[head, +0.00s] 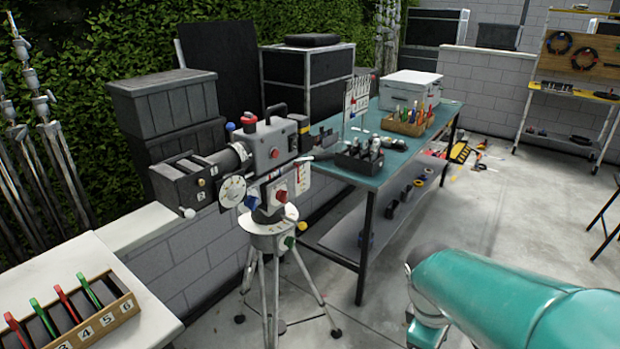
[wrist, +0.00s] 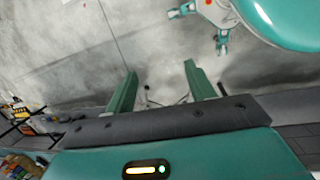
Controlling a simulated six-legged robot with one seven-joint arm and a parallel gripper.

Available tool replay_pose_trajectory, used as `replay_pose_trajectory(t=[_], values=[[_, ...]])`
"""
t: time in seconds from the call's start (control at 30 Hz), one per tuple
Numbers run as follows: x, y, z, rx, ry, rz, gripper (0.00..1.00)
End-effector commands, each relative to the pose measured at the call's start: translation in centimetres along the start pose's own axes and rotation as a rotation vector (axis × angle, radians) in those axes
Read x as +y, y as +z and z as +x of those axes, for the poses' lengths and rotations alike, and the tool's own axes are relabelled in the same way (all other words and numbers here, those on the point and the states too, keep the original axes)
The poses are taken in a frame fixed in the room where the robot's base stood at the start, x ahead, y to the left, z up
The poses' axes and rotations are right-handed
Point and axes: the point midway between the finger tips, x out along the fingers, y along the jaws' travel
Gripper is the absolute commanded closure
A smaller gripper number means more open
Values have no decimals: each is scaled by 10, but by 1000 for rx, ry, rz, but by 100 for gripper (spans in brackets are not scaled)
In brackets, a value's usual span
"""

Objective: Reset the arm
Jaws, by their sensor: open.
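My arm (head: 520,300) shows as a teal link at the lower right of the head view, in front of the bare concrete floor. My gripper is not visible in the head view. In the wrist view my gripper (wrist: 162,92) has its two green fingers spread wide apart. Nothing is between the fingers except distant floor and thin legs far behind them. My own teal and white body parts show at the top right of the wrist view.
A film camera on a tripod (head: 265,165) stands left of my arm. Behind it is a teal-topped workbench (head: 385,168) with boxes and tools. A white table (head: 115,270) holds a numbered wooden rack (head: 115,318) at lower left. Concrete floor (head: 500,215) is open to the right.

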Motion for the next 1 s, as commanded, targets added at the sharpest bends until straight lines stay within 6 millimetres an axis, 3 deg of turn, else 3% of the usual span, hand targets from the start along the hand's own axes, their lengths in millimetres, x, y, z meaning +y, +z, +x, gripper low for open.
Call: replay_pose_trajectory(t=[0.03, 0.3, 0.5, 0.87, 0.93, 1.0], values=[[-6, -4, -15, 58, 24, 78, 46], [-47, -20, -83, 366, 45, 523, 46], [-72, -24, -116, 535, 0, 751, 46], [-78, -25, -122, 573, -21, 811, 46], [-78, -25, -122, 573, -20, 810, 59], [-78, -25, -122, 573, -20, 810, 64]])
